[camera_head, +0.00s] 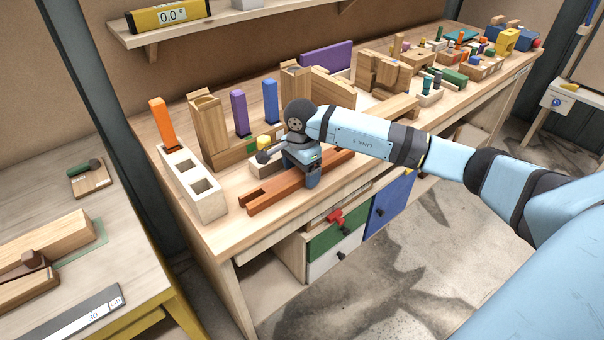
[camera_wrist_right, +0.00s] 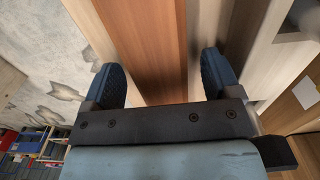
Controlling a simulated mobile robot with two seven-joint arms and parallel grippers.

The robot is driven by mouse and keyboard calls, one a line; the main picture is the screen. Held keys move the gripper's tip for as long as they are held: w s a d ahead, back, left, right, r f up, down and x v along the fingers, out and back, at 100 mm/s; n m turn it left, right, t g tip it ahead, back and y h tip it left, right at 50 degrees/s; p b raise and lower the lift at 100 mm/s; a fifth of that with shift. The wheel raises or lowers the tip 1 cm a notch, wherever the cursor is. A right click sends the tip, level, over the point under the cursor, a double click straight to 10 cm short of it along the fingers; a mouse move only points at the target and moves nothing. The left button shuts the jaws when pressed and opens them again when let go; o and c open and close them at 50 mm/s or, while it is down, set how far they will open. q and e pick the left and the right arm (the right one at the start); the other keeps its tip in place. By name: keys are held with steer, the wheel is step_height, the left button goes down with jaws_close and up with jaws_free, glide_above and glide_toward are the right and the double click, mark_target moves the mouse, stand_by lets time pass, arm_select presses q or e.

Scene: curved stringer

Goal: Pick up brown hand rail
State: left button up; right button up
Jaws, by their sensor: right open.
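The brown hand rail (camera_head: 272,195) is a long reddish-brown bar lying along the front edge of the wooden workbench (camera_head: 230,233). My right gripper (camera_head: 312,178) is over the rail's middle and hides part of it. In the right wrist view the rail (camera_wrist_right: 150,50) runs between the two open fingers of my right gripper (camera_wrist_right: 162,80), with a gap to each finger. I cannot tell how far down the fingers reach beside it. My left gripper is in neither view.
A pale block with square holes (camera_head: 193,183) stands left of the rail. Upright purple (camera_head: 240,113) and blue (camera_head: 270,101) pieces and wooden blocks stand behind it. Drawers (camera_head: 337,243) are below the bench front. A shelf (camera_head: 230,22) hangs above.

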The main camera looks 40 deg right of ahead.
steer(key=shift+f, duration=0.25)
steer(key=shift+r, duration=0.1)
steer(key=c, duration=1.2)
